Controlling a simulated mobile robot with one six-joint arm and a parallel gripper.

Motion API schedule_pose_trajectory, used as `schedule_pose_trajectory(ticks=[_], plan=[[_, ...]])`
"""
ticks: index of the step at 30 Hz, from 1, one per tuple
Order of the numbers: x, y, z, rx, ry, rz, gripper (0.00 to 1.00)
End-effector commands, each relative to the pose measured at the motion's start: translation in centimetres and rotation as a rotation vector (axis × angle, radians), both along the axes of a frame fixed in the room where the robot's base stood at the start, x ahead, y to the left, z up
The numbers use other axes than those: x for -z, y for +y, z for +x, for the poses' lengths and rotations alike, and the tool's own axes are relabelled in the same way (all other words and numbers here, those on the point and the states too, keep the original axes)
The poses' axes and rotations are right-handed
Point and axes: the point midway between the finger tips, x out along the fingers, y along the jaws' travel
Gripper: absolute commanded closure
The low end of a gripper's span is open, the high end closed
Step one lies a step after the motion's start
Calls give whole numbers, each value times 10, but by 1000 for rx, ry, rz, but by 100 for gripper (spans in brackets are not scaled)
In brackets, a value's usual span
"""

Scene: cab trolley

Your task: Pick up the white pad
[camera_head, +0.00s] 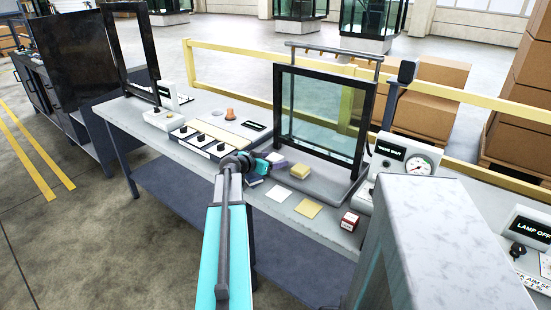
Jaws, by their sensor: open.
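A white pad (278,193) lies flat on the grey bench (237,108) in front of the glass panel's base. My gripper (277,163) is above the bench, up and left of the white pad and apart from it. It is open; its fingers are small in this view. A dark blue block (254,179) lies just below my gripper, left of the white pad. A purple item (281,165) sits right by the fingertips; I cannot tell whether they touch it.
A yellow pad (308,208) and a tan pad (300,171) lie near the white pad. A small red box (349,221) stands to the right. The framed glass panel (320,115) rises behind. A gauge box (405,160) and a switch panel (215,138) flank the area.

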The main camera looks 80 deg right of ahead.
Motion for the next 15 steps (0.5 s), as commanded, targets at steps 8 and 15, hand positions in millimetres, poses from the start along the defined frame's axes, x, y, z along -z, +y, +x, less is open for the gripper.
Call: schedule_pose_trajectory(ticks=[8, 15], plan=[[3, -5, -3, 0, 0, 0, 31], [3, -5, -3, 0, 0, 0, 31]])
